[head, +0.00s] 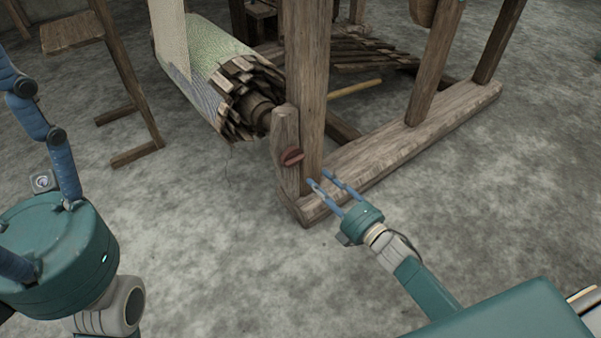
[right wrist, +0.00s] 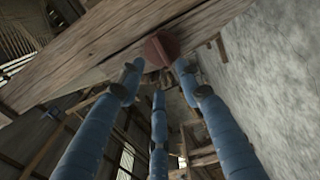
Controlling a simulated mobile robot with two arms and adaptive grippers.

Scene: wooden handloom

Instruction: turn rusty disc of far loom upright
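The rusty disc (head: 291,156) sits on the side of a short wooden post at the near corner of the loom. Its raised bar looks tilted, closer to level than upright, in the head view. My right gripper (head: 326,179) is just right of and below the disc there, fingers spread and empty. In the right wrist view the disc (right wrist: 161,48) shows between and beyond the tips of the open blue fingers (right wrist: 158,72); I cannot tell whether any touches it. My left gripper (head: 62,170) is at the left edge, its fingertips out of frame.
The loom's thick upright (head: 305,80) and floor beam (head: 405,140) stand right beside my right gripper. A cloth-wrapped roller (head: 215,75) lies behind the post. A wooden bench (head: 75,32) is at the far left. The concrete floor in front is clear.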

